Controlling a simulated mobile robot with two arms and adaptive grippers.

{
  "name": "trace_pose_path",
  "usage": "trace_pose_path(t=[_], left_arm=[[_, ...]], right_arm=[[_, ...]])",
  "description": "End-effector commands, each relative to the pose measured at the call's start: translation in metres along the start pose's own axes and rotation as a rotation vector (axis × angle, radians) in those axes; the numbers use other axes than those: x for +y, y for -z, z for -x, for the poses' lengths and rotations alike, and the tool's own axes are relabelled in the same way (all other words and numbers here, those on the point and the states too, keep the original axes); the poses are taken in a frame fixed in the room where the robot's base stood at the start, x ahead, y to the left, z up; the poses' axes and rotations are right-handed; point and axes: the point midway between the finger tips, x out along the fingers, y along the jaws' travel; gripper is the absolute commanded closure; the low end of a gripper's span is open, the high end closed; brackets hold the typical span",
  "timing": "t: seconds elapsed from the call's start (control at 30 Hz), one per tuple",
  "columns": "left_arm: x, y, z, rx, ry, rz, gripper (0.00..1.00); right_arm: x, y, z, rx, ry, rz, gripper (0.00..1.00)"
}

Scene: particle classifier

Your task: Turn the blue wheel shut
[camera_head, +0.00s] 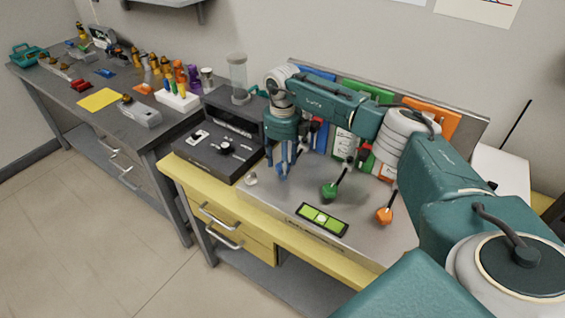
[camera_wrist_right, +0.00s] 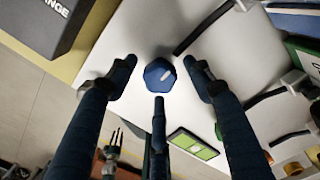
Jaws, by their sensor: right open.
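The blue wheel (camera_wrist_right: 160,76) is a faceted blue knob with a light mark on its top, seen between my fingers in the right wrist view. In the head view I cannot make it out; my gripper seems to cover it. My right gripper (camera_head: 283,172) points down over the left part of the grey worktop. Its fingers (camera_wrist_right: 160,65) are spread around the wheel, with a third finger below it in the wrist view, and nothing is gripped. I cannot tell whether any finger touches the wheel.
A green wheel (camera_head: 329,191) and an orange wheel (camera_head: 384,215) stand to the right with dark levers. A green-lit display (camera_head: 323,219) is at the front. A black box (camera_head: 214,145) stands left of my gripper. Coloured panels (camera_head: 430,118) line the back.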

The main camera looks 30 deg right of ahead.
Motion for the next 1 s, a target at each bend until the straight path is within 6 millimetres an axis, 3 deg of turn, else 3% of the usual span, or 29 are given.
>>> trace_pose_path(t=[0.17,0.6,0.8,1.0], left_arm=[[-0.001,0.0,0.0,-0.001,0.001,0.0,0.6],[0.0,0.001,0.0,0.001,0.0,0.0,0.6],[0.0,0.001,0.0,0.001,0.0,0.0,0.6],[0.0,0.001,0.0,0.001,0.0,0.0,0.6]], right_arm=[[-0.001,-0.001,0.018,-0.004,0.0,0.0,0.49],[0.0,-0.001,0.104,-0.004,0.0,-0.001,0.49],[0.0,-0.001,0.119,-0.002,0.0,-0.001,0.49],[0.0,0.0,0.12,-0.001,0.0,-0.001,0.49]])
